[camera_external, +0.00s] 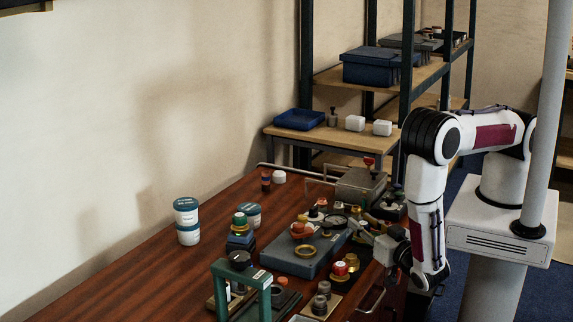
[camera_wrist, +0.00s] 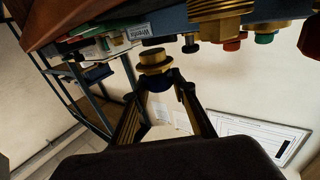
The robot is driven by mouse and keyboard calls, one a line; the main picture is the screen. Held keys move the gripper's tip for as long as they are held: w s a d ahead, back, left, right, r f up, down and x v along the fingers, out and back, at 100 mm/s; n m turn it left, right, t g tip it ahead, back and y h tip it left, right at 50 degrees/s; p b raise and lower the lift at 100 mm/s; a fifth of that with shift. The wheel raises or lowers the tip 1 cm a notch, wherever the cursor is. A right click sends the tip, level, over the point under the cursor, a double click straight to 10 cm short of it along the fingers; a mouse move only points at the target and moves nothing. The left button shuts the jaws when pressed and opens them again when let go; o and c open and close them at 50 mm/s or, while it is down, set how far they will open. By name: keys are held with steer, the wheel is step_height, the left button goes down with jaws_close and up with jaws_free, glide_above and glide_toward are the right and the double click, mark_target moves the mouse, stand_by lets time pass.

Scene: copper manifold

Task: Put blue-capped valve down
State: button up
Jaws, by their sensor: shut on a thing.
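In the wrist view, my gripper (camera_wrist: 157,84) is shut on the blue-capped valve (camera_wrist: 154,61). The valve has a brass body with a flange, and its dark blue cap sits between the fingertips. In the external view my gripper (camera_external: 352,226) reaches left over the right side of the bench, near the blue-grey block (camera_external: 283,262) that bears an orange-red fitting (camera_external: 301,230) and a brass ring (camera_external: 305,251). The held valve is too small and crowded to make out there. Whether it touches anything below is unclear.
A green frame (camera_external: 241,271) stands at the front. A red-capped brass fitting (camera_external: 340,268) is close to my arm. White jars (camera_external: 187,221) stand left, and a grey case (camera_external: 360,186) sits behind. The wrist view shows more brass fittings (camera_wrist: 222,28).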

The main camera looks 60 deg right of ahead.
mark_target(362, 239)
steer(key=shift+f, duration=0.1)
stand_by(0.3)
steer(key=shift+f, duration=1.85)
steer(key=shift+f, duration=0.15)
steer(key=o, duration=1.1)
steer(key=shift+o, duration=0.2)
steer(key=v, duration=1.2)
steer(key=shift+o, duration=0.6)
